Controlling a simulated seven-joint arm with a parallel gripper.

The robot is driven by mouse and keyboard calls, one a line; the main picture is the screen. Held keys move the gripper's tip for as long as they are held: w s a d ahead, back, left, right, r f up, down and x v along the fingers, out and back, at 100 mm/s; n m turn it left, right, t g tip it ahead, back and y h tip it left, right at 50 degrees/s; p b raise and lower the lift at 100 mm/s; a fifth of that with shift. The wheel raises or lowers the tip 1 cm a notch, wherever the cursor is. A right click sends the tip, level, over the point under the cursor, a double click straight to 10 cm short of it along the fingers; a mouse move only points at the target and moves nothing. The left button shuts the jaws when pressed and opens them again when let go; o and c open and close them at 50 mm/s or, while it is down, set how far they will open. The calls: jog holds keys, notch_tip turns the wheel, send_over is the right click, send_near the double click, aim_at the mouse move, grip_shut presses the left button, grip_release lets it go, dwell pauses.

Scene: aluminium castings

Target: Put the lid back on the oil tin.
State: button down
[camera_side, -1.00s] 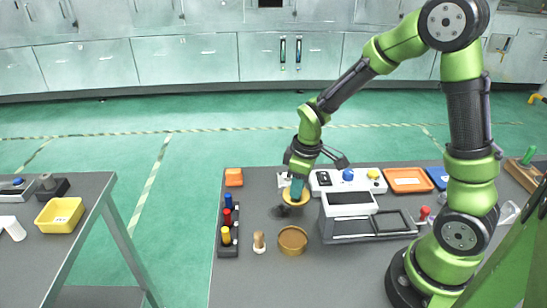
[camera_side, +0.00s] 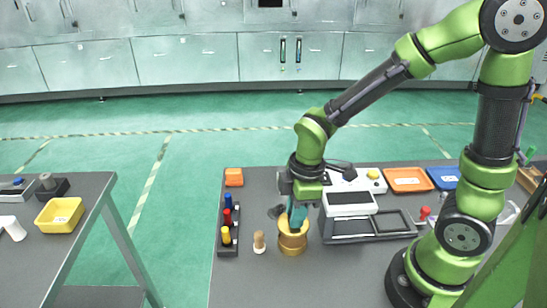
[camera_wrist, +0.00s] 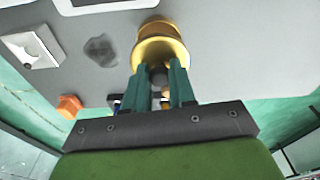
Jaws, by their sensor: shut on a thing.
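The oil tin (camera_side: 292,247), round and gold-brown, stands on the grey table in the side view. It also shows at the top of the wrist view (camera_wrist: 158,29). My gripper (camera_side: 297,218) is directly above the tin, pointing down, its teal fingers shut on the gold lid (camera_side: 290,230) by its dark knob. In the wrist view the lid (camera_wrist: 160,52) lies between the fingertips and the tin and covers much of the tin's mouth. The lid is at or just over the rim; I cannot tell whether it is seated.
A cork-topped piece (camera_side: 259,243) stands close left of the tin, beside a dark rack (camera_side: 228,243) with coloured pegs. A grey machine (camera_side: 350,225) stands close on the right. A dark patch (camera_wrist: 101,50) marks the table. An orange block (camera_side: 234,177) lies behind.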

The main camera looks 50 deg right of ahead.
jog(key=shift+f, duration=2.15)
jog(key=shift+f, duration=0.15)
dwell(0.4)
jog(key=c, duration=0.8)
grip_release()
jog(key=shift+c, duration=0.2)
jog(key=shift+o, duration=0.3)
jog(key=o, duration=0.4)
jog(key=shift+r, duration=3.5)
